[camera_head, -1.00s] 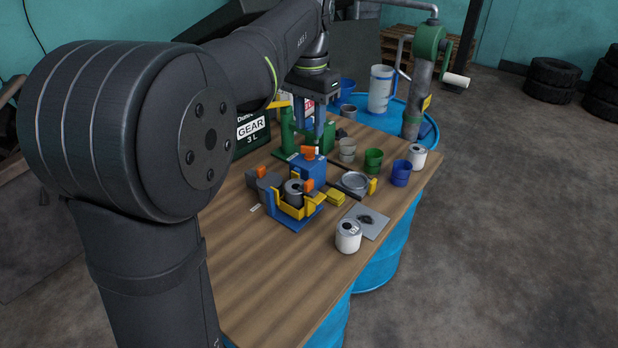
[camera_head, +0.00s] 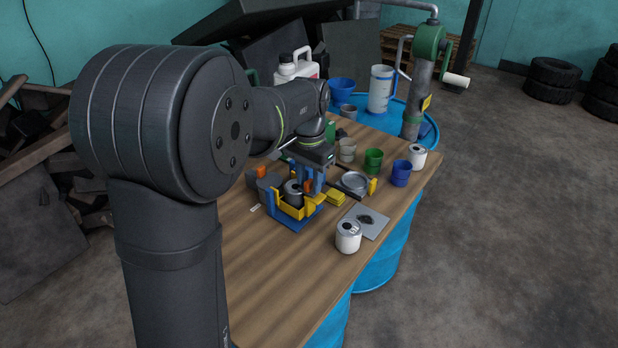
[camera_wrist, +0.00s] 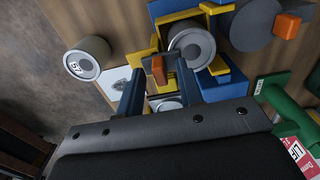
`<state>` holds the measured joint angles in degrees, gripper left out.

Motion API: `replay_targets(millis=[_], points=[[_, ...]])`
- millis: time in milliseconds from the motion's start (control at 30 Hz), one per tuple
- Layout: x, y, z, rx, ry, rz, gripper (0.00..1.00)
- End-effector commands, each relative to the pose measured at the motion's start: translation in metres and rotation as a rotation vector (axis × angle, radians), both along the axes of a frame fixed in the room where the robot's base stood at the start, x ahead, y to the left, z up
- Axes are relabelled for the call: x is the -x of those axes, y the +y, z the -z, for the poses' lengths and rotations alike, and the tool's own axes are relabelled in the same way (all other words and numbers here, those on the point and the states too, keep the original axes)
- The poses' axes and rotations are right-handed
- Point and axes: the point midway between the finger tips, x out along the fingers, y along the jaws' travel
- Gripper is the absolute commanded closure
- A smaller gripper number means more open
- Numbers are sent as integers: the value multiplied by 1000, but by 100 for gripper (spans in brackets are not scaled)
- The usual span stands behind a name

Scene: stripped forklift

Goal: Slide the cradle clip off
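The orange cradle clip (camera_wrist: 158,69) sits at the edge of the yellow cradle (camera_wrist: 146,60), beside a grey round canister (camera_wrist: 191,46), in the wrist view. The cradle (camera_head: 291,210) and canister (camera_head: 292,190) also show in the head view. My gripper (camera_wrist: 159,72) is over the cradle, its two dark blue fingers apart on either side of the clip. I see gaps between clip and fingers, so no grip shows. My gripper (camera_head: 312,178) partly hides this side of the cradle in the head view.
A white can (camera_head: 348,236) stands near the table's front right edge. A grey plate (camera_head: 369,222) lies behind it. Yellow pads (camera_head: 335,198), a round dish (camera_head: 355,181), a green cup (camera_head: 373,160) and a blue cup (camera_head: 401,173) stand to the right. The near tabletop is clear.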

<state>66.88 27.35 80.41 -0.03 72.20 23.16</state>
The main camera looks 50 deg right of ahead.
Motion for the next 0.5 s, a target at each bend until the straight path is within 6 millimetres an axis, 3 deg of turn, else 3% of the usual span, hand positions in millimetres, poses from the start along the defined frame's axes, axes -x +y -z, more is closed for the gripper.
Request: replay_targets(millis=[167,367,500], points=[[0,0,0,0,0,0,66],[0,0,0,0,0,0,100],[0,0,0,0,0,0,100]])
